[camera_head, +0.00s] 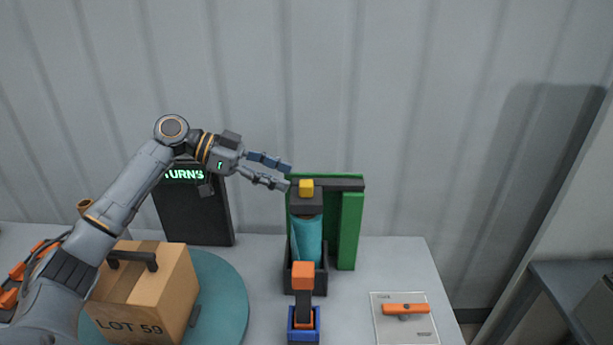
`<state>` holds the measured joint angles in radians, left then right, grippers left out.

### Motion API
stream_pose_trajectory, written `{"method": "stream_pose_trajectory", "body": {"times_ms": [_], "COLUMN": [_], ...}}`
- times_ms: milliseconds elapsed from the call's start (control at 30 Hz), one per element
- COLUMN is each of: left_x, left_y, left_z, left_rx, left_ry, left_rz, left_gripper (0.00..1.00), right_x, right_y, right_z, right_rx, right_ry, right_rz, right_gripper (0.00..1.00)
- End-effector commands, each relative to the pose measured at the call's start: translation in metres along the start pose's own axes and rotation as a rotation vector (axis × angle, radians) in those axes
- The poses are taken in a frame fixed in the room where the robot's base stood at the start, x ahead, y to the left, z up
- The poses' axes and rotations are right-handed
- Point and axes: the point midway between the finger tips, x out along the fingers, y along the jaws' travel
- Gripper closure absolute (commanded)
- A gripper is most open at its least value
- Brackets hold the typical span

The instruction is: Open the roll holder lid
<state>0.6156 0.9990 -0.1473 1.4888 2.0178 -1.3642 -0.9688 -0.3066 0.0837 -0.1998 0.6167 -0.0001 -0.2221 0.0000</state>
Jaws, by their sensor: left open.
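The roll holder (350,230) is a green frame standing at the back of the table. A dark lid (338,185) lies across its top, with a yellow knob (306,188) at its left front. A teal roll (308,238) stands upright below the lid, in a dark tray. My left gripper (288,177) is open, its two fingertips just left of the yellow knob. I cannot tell whether they touch it. My right gripper does not show.
A cardboard box (177,290) marked LOT 59 stands on a teal turntable (232,300) at the left. A dark sign (218,225) stands behind it. An orange-topped lever on a blue base (303,322) stands in front of the holder. A plate with an orange handle (405,309) lies right.

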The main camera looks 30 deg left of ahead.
Motion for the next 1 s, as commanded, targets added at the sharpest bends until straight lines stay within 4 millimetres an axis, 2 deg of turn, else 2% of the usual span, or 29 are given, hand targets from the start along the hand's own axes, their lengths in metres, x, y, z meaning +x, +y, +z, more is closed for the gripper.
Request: {"method": "stream_pose_trajectory", "body": {"times_ms": [100, 300, 500, 733, 767, 1000], "left_x": [0.024, 0.053, 0.064, 0.065, 0.065, 0.065], "left_y": [0.001, 0.001, 0.0, 0.0, 0.0, 0.0], "left_z": [-0.004, -0.003, -0.001, 0.0, 0.0, 0.0], "left_rx": [0.001, 0.001, 0.001, 0.001, 0.001, 0.001], "left_ry": [0.001, 0.002, 0.0, 0.0, 0.0, 0.0], "left_rz": [0.004, 0.002, 0.0, 0.0, 0.0, 0.0], "left_gripper": [0.49, 0.49, 0.49, 0.49, 0.51, 1.0], "right_x": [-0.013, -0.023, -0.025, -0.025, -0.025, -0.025], "right_y": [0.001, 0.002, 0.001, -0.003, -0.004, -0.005], "right_z": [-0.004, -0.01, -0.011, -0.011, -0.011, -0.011], "right_rx": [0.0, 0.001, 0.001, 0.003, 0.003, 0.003], "right_ry": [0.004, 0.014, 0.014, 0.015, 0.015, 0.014], "right_rz": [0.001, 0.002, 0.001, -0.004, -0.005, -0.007], "right_gripper": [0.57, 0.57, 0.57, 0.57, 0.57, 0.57]}}
